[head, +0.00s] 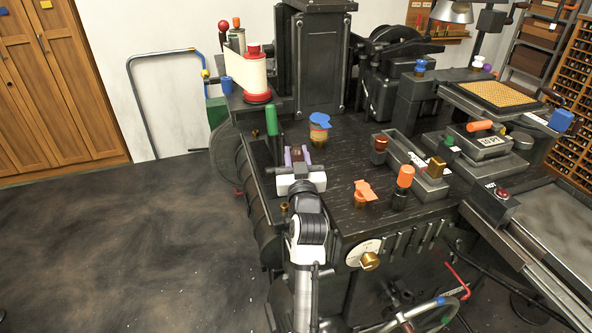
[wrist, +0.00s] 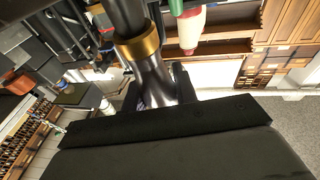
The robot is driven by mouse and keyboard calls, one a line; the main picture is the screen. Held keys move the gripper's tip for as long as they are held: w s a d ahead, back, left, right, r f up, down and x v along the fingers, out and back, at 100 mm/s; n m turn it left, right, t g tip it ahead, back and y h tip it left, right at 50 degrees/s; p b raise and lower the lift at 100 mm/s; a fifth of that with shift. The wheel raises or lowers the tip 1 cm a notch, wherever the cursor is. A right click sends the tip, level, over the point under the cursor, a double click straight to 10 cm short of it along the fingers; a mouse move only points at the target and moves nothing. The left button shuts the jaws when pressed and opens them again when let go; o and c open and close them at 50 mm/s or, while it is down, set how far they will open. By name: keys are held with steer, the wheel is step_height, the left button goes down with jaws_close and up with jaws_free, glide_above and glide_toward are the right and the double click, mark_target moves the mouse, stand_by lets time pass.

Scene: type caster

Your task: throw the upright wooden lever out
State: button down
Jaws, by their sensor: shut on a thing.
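My gripper (head: 297,158) is at the left part of the black machine's top, with its purple fingers on either side of a brown upright piece, which I take to be the wooden lever (head: 297,153). Only its top shows in the head view; my gripper hides the rest. In the wrist view, my gripper (wrist: 160,88) is shut on a dark, tapered shaft with a brass collar (wrist: 138,48). The wood itself is hard to make out there.
A green handle (head: 271,120) stands close on the left. A blue-topped knob (head: 320,121) is just behind to the right. Orange knobs (head: 405,177) and a red-brown knob (head: 380,144) stand further right. Open floor (head: 110,240) lies left of the machine (head: 335,205).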

steer(key=s+d+m+t+b, duration=0.1)
steer(key=s+t+b, duration=0.4)
steer(key=b, duration=0.8)
steer(key=shift+s+d+f+m, duration=0.15)
steer(key=shift+s+d+m, duration=0.15)
steer(key=shift+s+d, duration=0.8)
steer(key=shift+s+a, duration=0.3)
steer(key=shift+s, duration=0.05)
steer(key=c, duration=1.1)
jaws_free()
